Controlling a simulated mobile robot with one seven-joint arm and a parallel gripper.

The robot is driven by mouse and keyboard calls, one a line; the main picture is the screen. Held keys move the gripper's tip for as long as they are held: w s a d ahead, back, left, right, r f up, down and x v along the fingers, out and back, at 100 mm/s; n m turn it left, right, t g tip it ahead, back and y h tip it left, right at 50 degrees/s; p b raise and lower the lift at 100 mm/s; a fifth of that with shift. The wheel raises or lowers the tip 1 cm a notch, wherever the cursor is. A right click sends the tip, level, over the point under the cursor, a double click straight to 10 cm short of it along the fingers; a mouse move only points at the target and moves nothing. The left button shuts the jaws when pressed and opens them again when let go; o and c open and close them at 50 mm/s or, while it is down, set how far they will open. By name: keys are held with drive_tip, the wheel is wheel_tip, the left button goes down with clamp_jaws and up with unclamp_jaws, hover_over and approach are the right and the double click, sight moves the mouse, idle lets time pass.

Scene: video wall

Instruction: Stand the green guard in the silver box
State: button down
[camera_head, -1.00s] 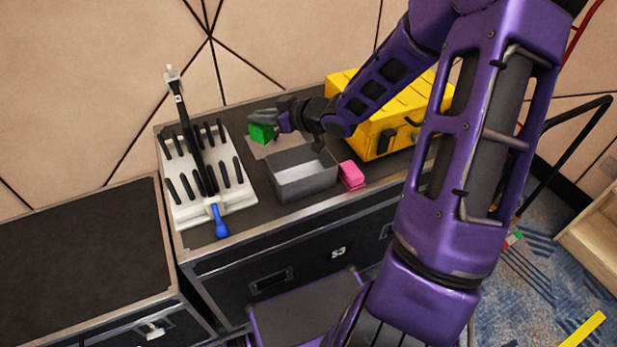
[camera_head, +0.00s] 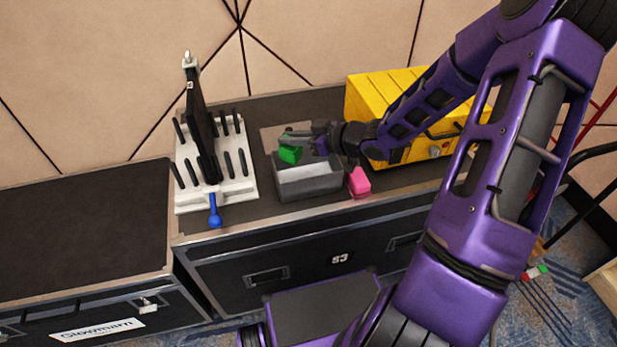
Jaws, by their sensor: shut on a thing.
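The green guard (camera_head: 290,154) is a small green block held at the tip of my gripper (camera_head: 292,141). My gripper is shut on it, coming in from the right. The silver box (camera_head: 309,189) is an open grey tray on the case top. The guard shows over the box's back left rim; whether it is above the opening or just behind it I cannot tell. My gripper covers part of the box's back edge and part of the guard's top.
A yellow case (camera_head: 374,91) stands behind my arm. A white pegged rack (camera_head: 243,190) with a black panel (camera_head: 200,115) and a blue-handled tool (camera_head: 215,212) stands left. The lower left case top (camera_head: 80,220) is bare.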

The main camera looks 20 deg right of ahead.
wheel_tip(320, 180, down, 10)
drive_tip(key=b, duration=0.2)
drive_tip(key=shift+b, duration=0.3)
drive_tip(key=shift+r, duration=0.1)
drive_tip(key=shift+s+f+b, duration=0.2)
drive_tip(key=shift+f+b, duration=0.25)
drive_tip(key=shift+f, duration=0.2)
drive_tip(key=c, duration=1.2)
unclamp_jaws()
drive_tip(key=shift+s+f, duration=0.1)
drive_tip(key=shift+f, duration=0.05)
drive_tip(key=shift+r+p, duration=0.5)
drive_tip(key=shift+r, duration=0.1)
drive_tip(key=v, duration=0.4)
drive_tip(key=p+v, duration=0.1)
drive_tip(key=v, duration=0.2)
drive_tip(key=p+v, duration=0.1)
drive_tip(key=v, duration=0.3)
drive_tip(key=shift+d+r, duration=0.3)
drive_tip(key=shift+r, duration=0.15)
